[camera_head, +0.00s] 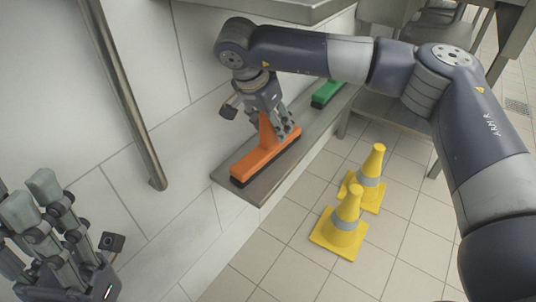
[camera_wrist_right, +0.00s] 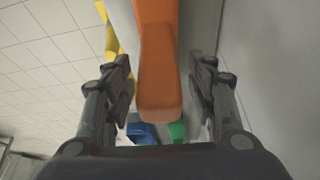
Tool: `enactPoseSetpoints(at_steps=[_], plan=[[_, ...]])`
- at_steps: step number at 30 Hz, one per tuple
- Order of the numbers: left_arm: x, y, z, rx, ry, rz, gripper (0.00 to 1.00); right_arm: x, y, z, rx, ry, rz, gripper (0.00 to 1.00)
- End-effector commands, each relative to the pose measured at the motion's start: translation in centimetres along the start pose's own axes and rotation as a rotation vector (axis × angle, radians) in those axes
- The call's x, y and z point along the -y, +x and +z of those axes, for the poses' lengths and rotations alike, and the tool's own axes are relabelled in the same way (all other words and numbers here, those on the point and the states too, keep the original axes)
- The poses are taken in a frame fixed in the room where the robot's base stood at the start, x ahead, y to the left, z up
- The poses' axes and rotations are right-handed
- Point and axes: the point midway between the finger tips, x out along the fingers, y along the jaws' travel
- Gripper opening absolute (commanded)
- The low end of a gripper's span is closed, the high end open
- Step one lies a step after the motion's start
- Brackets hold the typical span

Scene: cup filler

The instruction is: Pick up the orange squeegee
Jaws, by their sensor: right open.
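The orange squeegee (camera_head: 262,158) rests on a metal shelf (camera_head: 228,180) against the wall in the head view, its short handle pointing up. My right gripper (camera_head: 286,128) is over the squeegee at its handle and partly hides it. In the right wrist view the squeegee's orange handle (camera_wrist_right: 160,75) lies between the two open fingers of my right gripper (camera_wrist_right: 160,88), with a gap on each side. My left gripper (camera_head: 42,205) is at the lower left of the head view, away from the squeegee; its fingers point up and look apart, with nothing between them.
A green squeegee (camera_head: 328,93) lies farther along the same shelf. Two yellow cones (camera_head: 345,220) with grey bands stand on the tiled floor right of the shelf. A slanted metal post (camera_head: 128,100) is left of the shelf. A blue thing (camera_wrist_right: 142,132) shows in the right wrist view.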

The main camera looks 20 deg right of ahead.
Motion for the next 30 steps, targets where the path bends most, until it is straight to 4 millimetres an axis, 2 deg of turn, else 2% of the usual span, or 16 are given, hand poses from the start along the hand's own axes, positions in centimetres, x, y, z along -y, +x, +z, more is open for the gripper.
enactPoseSetpoints(at_steps=[2, 10, 15, 17, 30], plan=[[-0.01, -0.33, 0.12, -0.010, 0.001, 0.004, 0.40, 0.00, 0.90, 0.07, 0.000, 0.001, 0.000, 0.52], [-0.03, -0.05, 0.10, -0.012, 0.001, 0.006, 0.40, 0.01, 0.82, -0.03, 0.000, 0.000, 0.000, 0.49], [-0.03, -0.05, 0.06, -0.012, 0.001, 0.005, 0.40, 0.01, 0.81, -0.01, 0.000, 0.000, 0.000, 0.11], [-0.02, -0.06, 0.06, -0.012, 0.001, 0.005, 0.40, 0.01, 0.81, 0.00, 0.000, 0.000, 0.000, 0.00], [-0.01, 0.28, -0.09, -0.013, 0.001, 0.004, 0.40, 0.04, 0.15, -0.28, 0.000, 0.000, -0.001, 0.00]])
